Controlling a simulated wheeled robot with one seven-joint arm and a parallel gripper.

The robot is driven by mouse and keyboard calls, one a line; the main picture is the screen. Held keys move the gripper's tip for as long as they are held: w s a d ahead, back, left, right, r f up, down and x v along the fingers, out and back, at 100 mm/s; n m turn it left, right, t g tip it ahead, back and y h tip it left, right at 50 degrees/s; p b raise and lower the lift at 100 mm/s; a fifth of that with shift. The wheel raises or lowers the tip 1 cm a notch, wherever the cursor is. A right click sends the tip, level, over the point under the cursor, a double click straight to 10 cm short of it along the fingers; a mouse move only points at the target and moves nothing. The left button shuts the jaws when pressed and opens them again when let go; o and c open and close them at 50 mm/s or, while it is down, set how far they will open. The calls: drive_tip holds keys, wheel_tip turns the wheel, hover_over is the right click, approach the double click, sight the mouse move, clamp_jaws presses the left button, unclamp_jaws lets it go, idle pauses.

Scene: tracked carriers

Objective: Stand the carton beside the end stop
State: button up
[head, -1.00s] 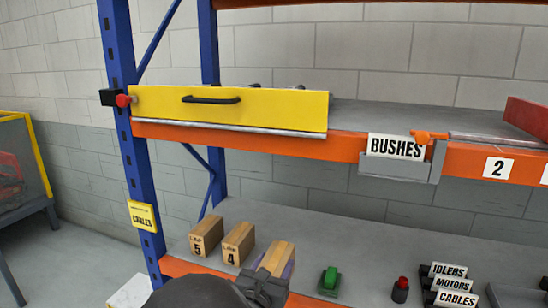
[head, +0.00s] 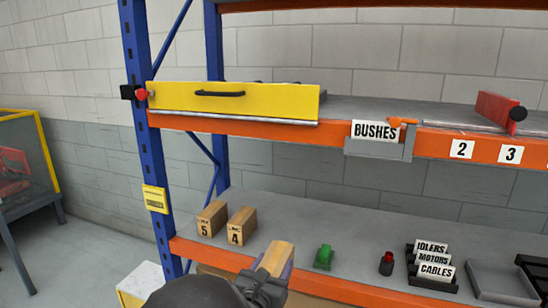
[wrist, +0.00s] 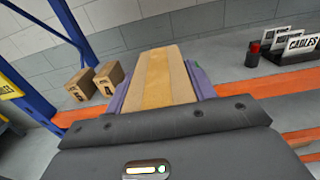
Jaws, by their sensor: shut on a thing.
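In the wrist view the carton (wrist: 160,78) sits between the purple finger pads. In the head view it shows in front of the lower shelf's orange edge; the wrist blocks its lower part. Two similar cartons, marked 5 (head: 211,218) and 4 (head: 242,226), stand on the lower shelf at left. No part is labelled as the end stop. A red upright plate (head: 497,110) with a black knob stands on the upper shelf at right; I cannot tell if it is the stop.
A yellow drawer front (head: 235,101) closes the upper shelf's left part. A BUSHES label holder (head: 378,143) hangs on the upper beam. A blue post (head: 147,150) is at left.

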drive_tip(key=shift+s+d+f, duration=0.1)
drive_tip(key=shift+s, duration=0.05)
drive_tip(key=shift+d+f, duration=0.1)
drive_tip(key=shift+f, duration=0.1)
drive_tip(key=f, duration=0.2)
drive_tip(key=w+d+f, duration=0.1)
drive_tip(key=w+f, duration=0.1)
drive_tip(key=f, duration=0.1)
drive_tip(key=shift+w+d+f+p, duration=0.15)
drive_tip(key=shift+d+f+p, duration=0.05)
drive_tip(key=shift+f+p, duration=0.15)
drive_tip(key=s+d+f+n+y, duration=0.1)
drive_tip(key=d+f, duration=0.3)
drive_tip(key=f, duration=0.4)
drive_tip(key=s+d+f+n+y+p, duration=0.1)
drive_tip(key=s+d+f+y, duration=0.2)
drive_tip(key=f, duration=0.6)
drive_tip(key=s+d+f+n+t+y, duration=0.1)
drive_tip(key=s+d+f+n+y, duration=0.1)
drive_tip(key=d+f, duration=0.4)
wheel_tip(320, 180, down, 3)
drive_tip(key=shift+s+d+f+p, duration=0.2)
drive_tip(key=shift+s+d+p, duration=0.1)
drive_tip(key=shift+s+p, duration=0.1)
